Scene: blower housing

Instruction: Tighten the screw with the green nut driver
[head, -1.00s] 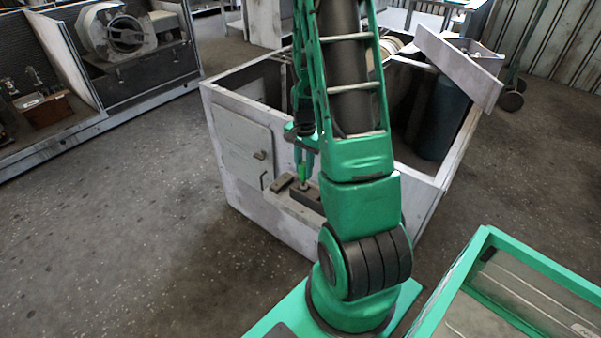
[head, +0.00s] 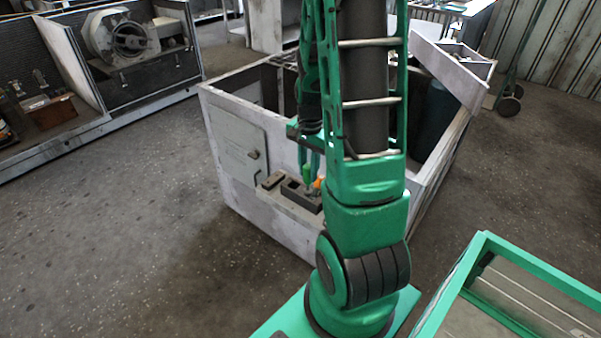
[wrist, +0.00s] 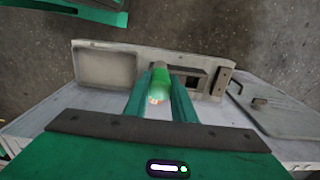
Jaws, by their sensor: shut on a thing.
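My gripper (head: 311,172) is over the front ledge of the open housing in the head view. Its fingers (wrist: 160,100) are shut on the green nut driver (wrist: 160,80), which lies between them in the wrist view. The driver's green handle (head: 306,172) is small in the head view. A small orange spot (head: 317,184) shows beside it, just above the dark block; I cannot tell whether it belongs to the driver. The driver's working end is hidden in the wrist view. I cannot make out the screw in either view.
The housing (head: 235,185) has a door on its left side and dark blocks (head: 292,190) on its ledge. A green-framed bin (head: 480,245) stands at lower right. Floor at left is clear.

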